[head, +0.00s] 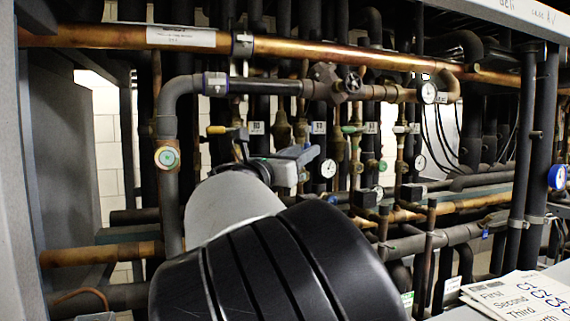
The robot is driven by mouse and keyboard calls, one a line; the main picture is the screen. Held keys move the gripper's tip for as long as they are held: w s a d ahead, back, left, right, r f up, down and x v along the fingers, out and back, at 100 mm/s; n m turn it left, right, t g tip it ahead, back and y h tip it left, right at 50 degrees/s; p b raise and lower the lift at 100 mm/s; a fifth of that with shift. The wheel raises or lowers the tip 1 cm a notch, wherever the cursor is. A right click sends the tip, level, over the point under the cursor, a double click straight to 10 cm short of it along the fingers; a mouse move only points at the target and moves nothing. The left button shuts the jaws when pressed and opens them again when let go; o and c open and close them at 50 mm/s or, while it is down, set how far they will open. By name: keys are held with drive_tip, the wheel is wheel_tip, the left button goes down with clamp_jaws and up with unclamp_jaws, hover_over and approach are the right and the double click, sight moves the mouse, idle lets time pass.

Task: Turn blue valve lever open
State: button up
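My gripper (297,163) is in the middle of the head view, at the far end of my arm. It points away toward the pipe rack, below the thick horizontal grey pipe. It is seen from behind and partly hidden by my own arm, so its finger gap cannot be made out. A lever with a yellow end (217,129) is just left of and above my gripper. A green lever (351,129) is to its right. A small blue part (486,234) shows on a pipe at the lower right, too small to identify.
A copper pipe (300,48) crosses the top. Round gauges (328,168) and (428,92) sit among dense vertical pipes. A round valve handle (353,82) is above. A blue-rimmed gauge (557,177) is at the right edge. Printed papers (515,297) lie at the lower right.

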drive_tip(key=b+v, duration=0.2)
drive_tip(key=v, duration=1.4)
drive_tip(key=shift+s+a, duration=0.25)
drive_tip(key=shift+f, duration=0.1)
drive_tip(key=s+d+f+m+g+y+p, duration=0.1)
drive_tip(key=s+d+f+m+g, duration=0.1)
drive_tip(key=d+f+m+g, duration=0.55)
drive_tip(key=s+d+f+m+g+y+p, duration=0.1)
drive_tip(key=s+d+f+m+g+y, duration=0.15)
drive_tip(key=d+f, duration=0.9)
drive_tip(key=s+d+f+m+g+y, duration=0.1)
drive_tip(key=s+d+f+m+y, duration=0.1)
drive_tip(key=s+d+m, duration=0.3)
drive_tip(key=s+d+f+m+g+y, duration=0.1)
drive_tip(key=s+d+m+y, duration=0.2)
drive_tip(key=s, duration=0.4)
drive_tip(key=s+a+f+m+y+p, duration=0.2)
drive_tip(key=s+a+f+m, duration=0.1)
drive_tip(key=s+m, duration=0.6)
drive_tip(key=shift+a+m+y, duration=0.35)
drive_tip(key=shift+a+m, duration=0.5)
drive_tip(key=shift+m, duration=0.35)
